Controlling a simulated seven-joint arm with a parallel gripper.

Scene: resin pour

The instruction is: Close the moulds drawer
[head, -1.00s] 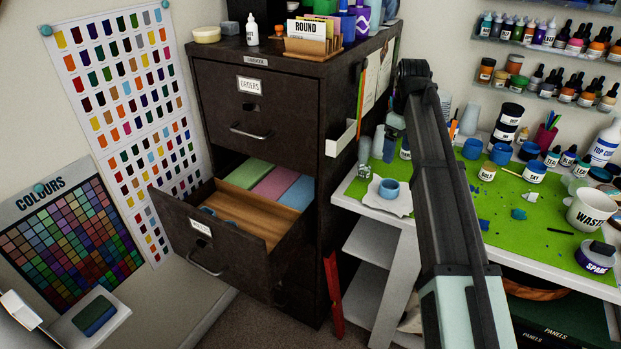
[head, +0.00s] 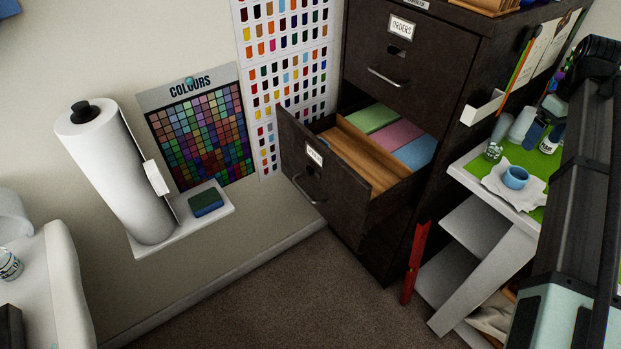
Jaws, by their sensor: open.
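The moulds drawer (head: 300,165) is the lower drawer of a dark metal filing cabinet (head: 456,75). It stands pulled well out, with a white label and a metal handle on its front. The label is too small to read clearly. Inside are a wooden board and green, pink and blue blocks at the back. The orders drawer (head: 384,62) above it is shut. My arm runs along the right edge of the head view, apart from the drawer. My gripper's fingers are not visible.
A white worktable (head: 515,215) with a green mat and a small blue cup (head: 515,177) stands right of the cabinet. A red bar (head: 415,262) leans at the cabinet's foot. A paper roll (head: 115,170) stands on a wall shelf at left. The floor before the drawer is clear.

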